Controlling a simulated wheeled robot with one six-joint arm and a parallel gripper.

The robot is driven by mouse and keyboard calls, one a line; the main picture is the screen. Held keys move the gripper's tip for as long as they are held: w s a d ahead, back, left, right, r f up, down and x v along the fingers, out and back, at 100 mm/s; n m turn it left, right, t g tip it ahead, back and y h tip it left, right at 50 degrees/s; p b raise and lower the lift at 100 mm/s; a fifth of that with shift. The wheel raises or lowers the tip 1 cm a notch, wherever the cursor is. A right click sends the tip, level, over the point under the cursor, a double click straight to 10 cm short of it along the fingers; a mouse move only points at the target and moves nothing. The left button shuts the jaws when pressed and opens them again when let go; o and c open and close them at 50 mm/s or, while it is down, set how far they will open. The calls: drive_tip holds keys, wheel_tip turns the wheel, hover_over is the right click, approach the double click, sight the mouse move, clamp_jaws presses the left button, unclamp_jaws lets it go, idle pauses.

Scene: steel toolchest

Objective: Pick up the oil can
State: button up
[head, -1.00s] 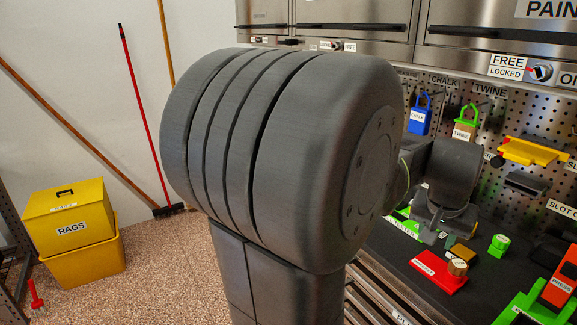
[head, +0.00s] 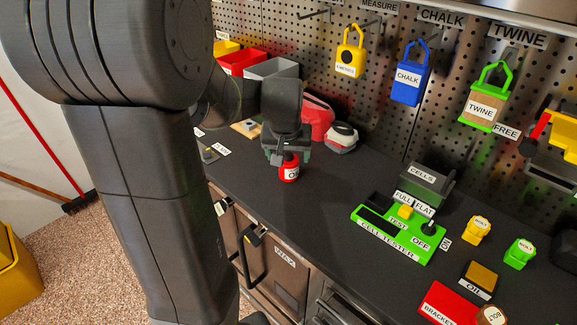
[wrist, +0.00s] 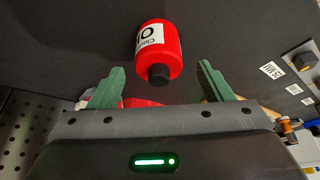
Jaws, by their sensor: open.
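The oil can is a small red cylinder with a black cap and a white label (head: 289,170), standing on the dark bench top. In the wrist view the red can (wrist: 160,48) lies just beyond my fingertips, its black cap pointing back toward the gap between them. My gripper (head: 287,153) is right at the can in the head view and partly hides its top. In the wrist view its two green fingers (wrist: 160,82) are spread wide, one on each side of the cap, with visible gaps. Nothing is held.
Grey (head: 272,69) and red bins sit at the pegboard. The green cell tester (head: 395,232) lies to the right, with bare bench between. A wooden block with a label (head: 246,127) is to the left.

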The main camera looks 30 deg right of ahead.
sight(289, 159)
drive_tip(key=shift+x, duration=2.35)
